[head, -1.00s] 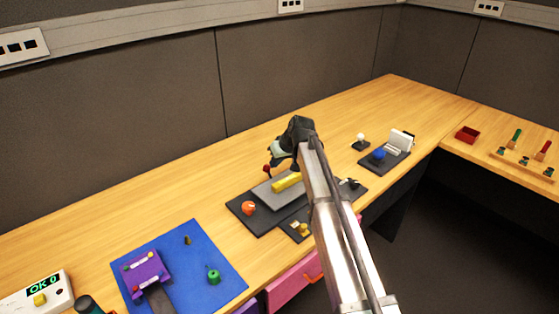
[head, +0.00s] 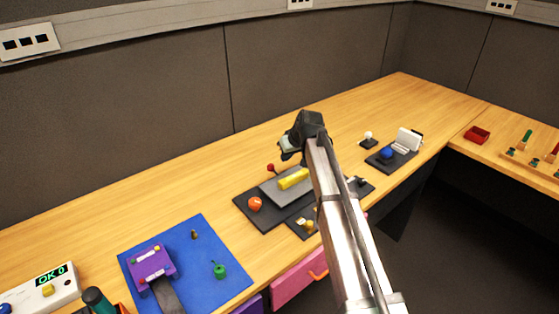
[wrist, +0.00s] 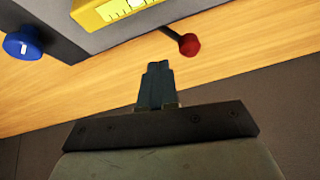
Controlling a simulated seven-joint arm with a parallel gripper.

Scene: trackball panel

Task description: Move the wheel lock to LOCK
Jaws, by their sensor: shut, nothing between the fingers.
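The dark trackball panel (head: 243,201) has an orange ball (head: 255,204) and a raised grey plate with a yellow block (head: 293,179). A red-knobbed lever (head: 271,168) stands at its back edge; its red knob (wrist: 189,44) and thin stem also show in the wrist view. I cannot read any LOCK label or tell for certain which part is the wheel lock. My gripper (head: 286,153) is above the panel's back edge, shut and empty. In the wrist view, its fingertips (wrist: 158,68) are together, left of and below the red knob, apart from it. My arm hides the panel's right part.
A blue knob (wrist: 22,43) is at the wrist view's left edge. A blue mat (head: 205,290) with a purple device lies to the left. A panel with a blue ball (head: 386,153) stands to the right. Bare table (head: 215,170) lies behind the panel.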

